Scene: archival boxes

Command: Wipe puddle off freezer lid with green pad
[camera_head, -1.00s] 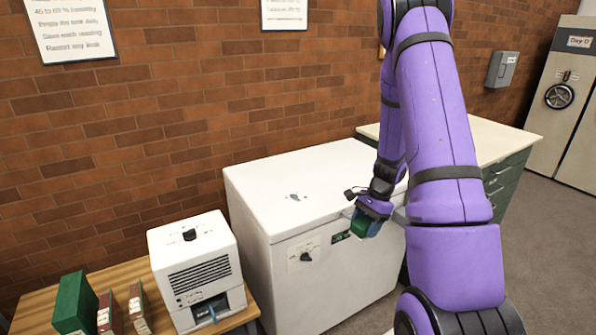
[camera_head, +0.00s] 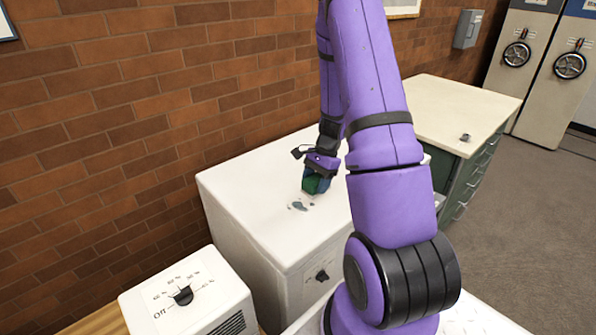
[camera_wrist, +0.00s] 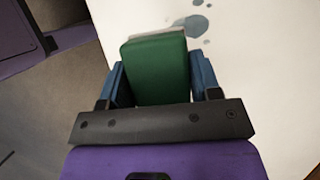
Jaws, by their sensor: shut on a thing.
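My gripper (camera_head: 317,180) is shut on the green pad (camera_head: 311,184) and holds it over the white freezer lid (camera_head: 243,189). In the wrist view the green pad (camera_wrist: 158,72) sits between the two blue fingers of my gripper (camera_wrist: 160,80). The puddle (camera_head: 298,206) is a few small grey-blue patches on the lid, just in front of the pad in the head view. In the wrist view the puddle (camera_wrist: 195,25) lies just beyond the pad's far edge. I cannot tell whether the pad touches the lid.
A white box with a dial (camera_head: 190,294) stands at the lower left. A cream-topped green cabinet (camera_head: 455,105) stands right of the freezer, with a small grey object (camera_head: 465,137) on it. A brick wall (camera_head: 120,120) rises behind. Grey floor (camera_head: 525,220) is open at right.

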